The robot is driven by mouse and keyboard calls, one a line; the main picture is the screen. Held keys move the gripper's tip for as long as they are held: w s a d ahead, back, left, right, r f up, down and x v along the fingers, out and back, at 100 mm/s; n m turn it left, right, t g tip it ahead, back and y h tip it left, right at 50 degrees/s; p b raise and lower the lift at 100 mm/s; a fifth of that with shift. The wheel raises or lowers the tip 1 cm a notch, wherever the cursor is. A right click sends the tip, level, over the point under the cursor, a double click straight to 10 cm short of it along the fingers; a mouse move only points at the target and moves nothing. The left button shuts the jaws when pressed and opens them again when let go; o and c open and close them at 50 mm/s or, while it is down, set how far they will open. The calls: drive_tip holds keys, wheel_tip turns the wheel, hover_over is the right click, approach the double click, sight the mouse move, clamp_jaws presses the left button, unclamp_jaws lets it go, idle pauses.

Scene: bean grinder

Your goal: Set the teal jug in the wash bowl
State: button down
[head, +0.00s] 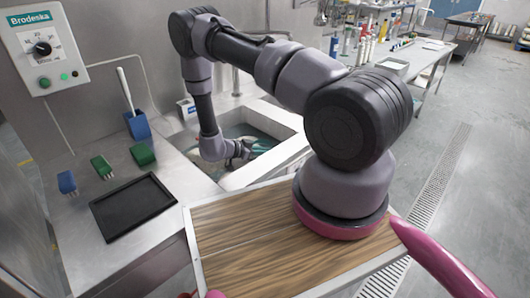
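A square basin (288,122) is sunk in the metal counter at the middle of the view. It may be the wash bowl. My gripper (243,158) is low inside it, at its near left part, pointing right. The fingers are small and partly hidden, so I cannot tell whether they are open or shut, or hold anything. Teal and whitish shapes (237,132) show in the basin just behind the gripper. I cannot make out whether one of them is the teal jug.
A black tray (133,206) lies on the left counter. Near it are a blue block (67,182), two green blocks (102,167) (142,155) and a blue holder (138,126) with a white handle. A control box (44,48) is on the wall. Bottles stand on a far bench (425,55).

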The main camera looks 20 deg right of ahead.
drive_tip(key=c, duration=0.9)
unclamp_jaws()
drive_tip(key=shift+f, duration=0.1)
drive_tip(key=shift+o, duration=0.2)
drive_tip(key=v, duration=1.2)
